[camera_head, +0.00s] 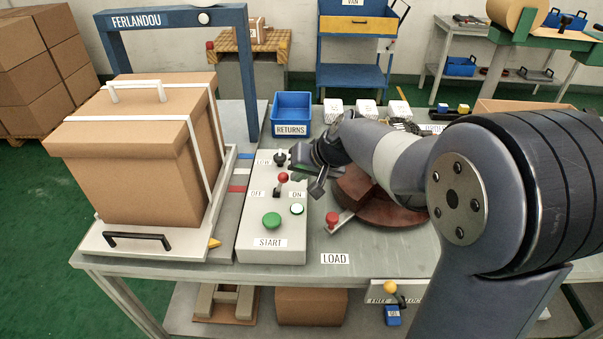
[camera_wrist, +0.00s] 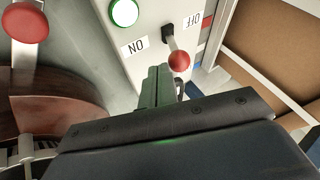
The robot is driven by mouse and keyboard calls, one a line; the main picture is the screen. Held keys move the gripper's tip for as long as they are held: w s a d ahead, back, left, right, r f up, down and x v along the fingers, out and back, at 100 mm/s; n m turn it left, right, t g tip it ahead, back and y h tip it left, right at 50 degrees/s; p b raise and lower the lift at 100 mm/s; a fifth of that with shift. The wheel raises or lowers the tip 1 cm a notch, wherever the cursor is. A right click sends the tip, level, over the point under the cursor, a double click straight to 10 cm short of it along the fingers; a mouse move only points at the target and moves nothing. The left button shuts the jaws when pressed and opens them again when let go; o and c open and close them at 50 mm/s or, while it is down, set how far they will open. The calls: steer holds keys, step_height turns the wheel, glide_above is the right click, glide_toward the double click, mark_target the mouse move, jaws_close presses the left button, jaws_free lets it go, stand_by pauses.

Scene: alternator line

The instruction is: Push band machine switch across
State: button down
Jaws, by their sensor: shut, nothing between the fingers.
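The band machine switch is a lever with a red ball (camera_head: 283,177) on the sloped grey control panel (camera_head: 248,232), between the OFF and ON labels. It also shows in the wrist view (camera_wrist: 179,61), with its stem coming from a dark slot. Which side it leans to is hard to tell. My gripper (camera_head: 300,168) is shut and empty, just to the right of the red ball in the head view. In the wrist view its fingertips (camera_wrist: 160,76) are close beside the ball, on the ON side; contact is not clear.
The panel has a green START button (camera_head: 271,220), a white-green lamp (camera_head: 297,209) and a dark LOW knob (camera_head: 280,158). A red-knobbed lever (camera_head: 332,220) and brown round part (camera_head: 375,205) lie right.

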steer(key=shift+r, duration=0.15)
steer(key=shift+a+r+h+p, duration=0.1)
steer(key=shift+a+h+p, duration=0.15)
steer(key=shift+p, duration=0.6)
